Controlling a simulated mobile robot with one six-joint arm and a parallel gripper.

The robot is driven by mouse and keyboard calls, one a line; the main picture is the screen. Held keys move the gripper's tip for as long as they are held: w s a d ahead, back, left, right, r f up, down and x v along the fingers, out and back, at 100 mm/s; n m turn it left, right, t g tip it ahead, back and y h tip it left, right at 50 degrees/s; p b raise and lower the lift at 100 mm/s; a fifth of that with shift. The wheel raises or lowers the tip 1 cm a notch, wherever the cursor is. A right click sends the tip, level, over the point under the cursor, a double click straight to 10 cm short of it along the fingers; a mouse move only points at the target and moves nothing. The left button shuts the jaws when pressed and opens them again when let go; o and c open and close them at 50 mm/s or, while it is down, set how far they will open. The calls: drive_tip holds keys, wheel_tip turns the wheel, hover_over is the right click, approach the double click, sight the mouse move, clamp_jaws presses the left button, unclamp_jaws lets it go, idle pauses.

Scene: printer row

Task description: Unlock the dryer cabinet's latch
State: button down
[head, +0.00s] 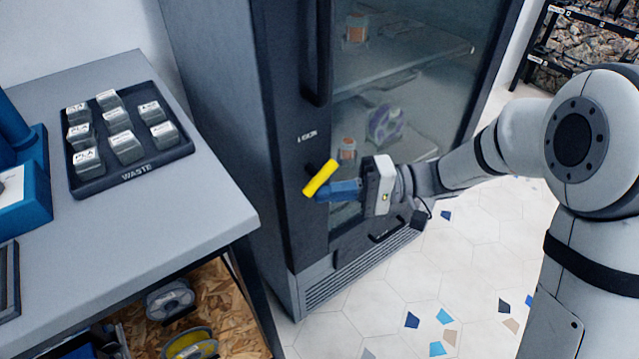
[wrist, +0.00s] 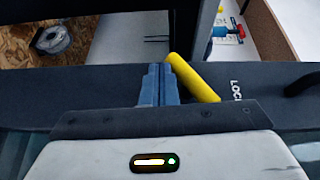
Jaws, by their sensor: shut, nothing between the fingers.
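The dryer cabinet (head: 224,120) is a tall dark unit with a glass door, closed as far as I can see. Its latch is a yellow handle (head: 320,178) on the door frame below a small white label. The handle is tilted, its upper end to the right in the head view. In the wrist view the yellow handle (wrist: 193,80) slants just right of the fingers, and part of the word "LOCK" shows beside it. My gripper (head: 322,190) has blue fingers, shut and empty, right at the handle; the fingers also show in the wrist view (wrist: 160,72). I cannot tell whether they touch it.
Spools lie on the shelf below. A dark vertical door handle (head: 318,55) stands above the latch. The tiled floor at right is open.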

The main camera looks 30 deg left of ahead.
idle(0.8)
drive_tip(key=f+v, duration=0.2)
drive_tip(key=v, duration=1)
drive_tip(key=shift+w+f, duration=0.2)
drive_tip(key=shift+w, duration=0.05)
